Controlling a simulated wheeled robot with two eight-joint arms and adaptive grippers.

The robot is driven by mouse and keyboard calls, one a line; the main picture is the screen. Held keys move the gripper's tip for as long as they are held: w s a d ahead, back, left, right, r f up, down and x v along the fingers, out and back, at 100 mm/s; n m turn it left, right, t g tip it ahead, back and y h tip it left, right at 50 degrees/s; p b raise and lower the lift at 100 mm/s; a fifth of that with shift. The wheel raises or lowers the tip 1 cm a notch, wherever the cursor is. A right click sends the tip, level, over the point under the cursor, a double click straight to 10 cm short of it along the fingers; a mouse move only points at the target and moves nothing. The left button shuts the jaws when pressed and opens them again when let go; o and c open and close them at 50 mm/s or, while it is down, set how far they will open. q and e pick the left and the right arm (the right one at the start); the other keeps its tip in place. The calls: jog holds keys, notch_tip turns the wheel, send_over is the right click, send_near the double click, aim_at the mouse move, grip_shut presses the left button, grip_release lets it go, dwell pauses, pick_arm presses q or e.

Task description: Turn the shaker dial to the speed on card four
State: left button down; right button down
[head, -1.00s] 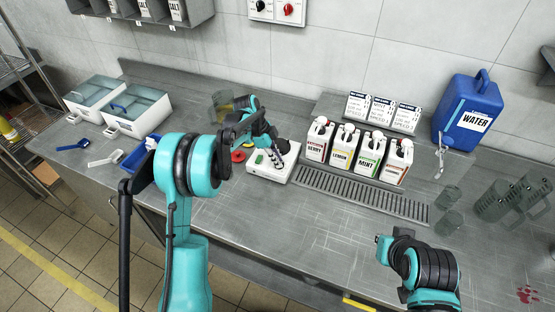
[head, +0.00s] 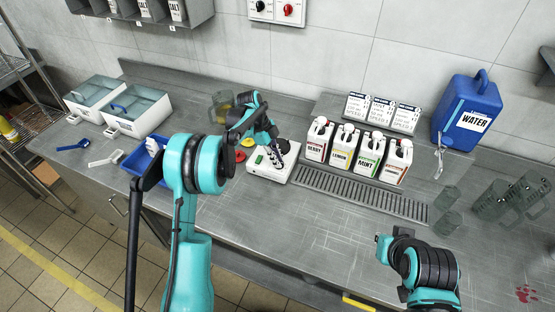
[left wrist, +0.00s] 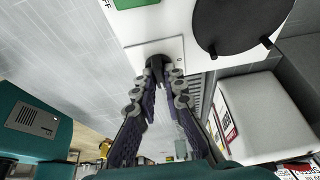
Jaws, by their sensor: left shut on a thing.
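The shaker (head: 262,171) is a white box on the steel counter with a green switch (head: 259,159) on its top. My left gripper (head: 278,161) is over its right part. In the left wrist view, my left gripper (left wrist: 157,75) is shut on the small dark dial (left wrist: 154,62), which sits on a square pale plate (left wrist: 140,55). The fingers hide most of the dial, so its setting cannot be read. A round black platform (left wrist: 235,22) is beside it. Three cards (head: 381,109) stand behind the bottles; their small print is unreadable, and I cannot tell which is card four.
Several labelled bottles (head: 343,146) stand right of the shaker, behind a drain grate (head: 360,193). A blue water jug (head: 467,115) and clear jugs (head: 495,200) are farther right. A blue tray (head: 136,160) is at left. The front middle counter is clear.

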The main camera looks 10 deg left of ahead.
pick_arm(q)
jog(key=c, duration=1.6)
grip_release()
jog(key=v, duration=1.2)
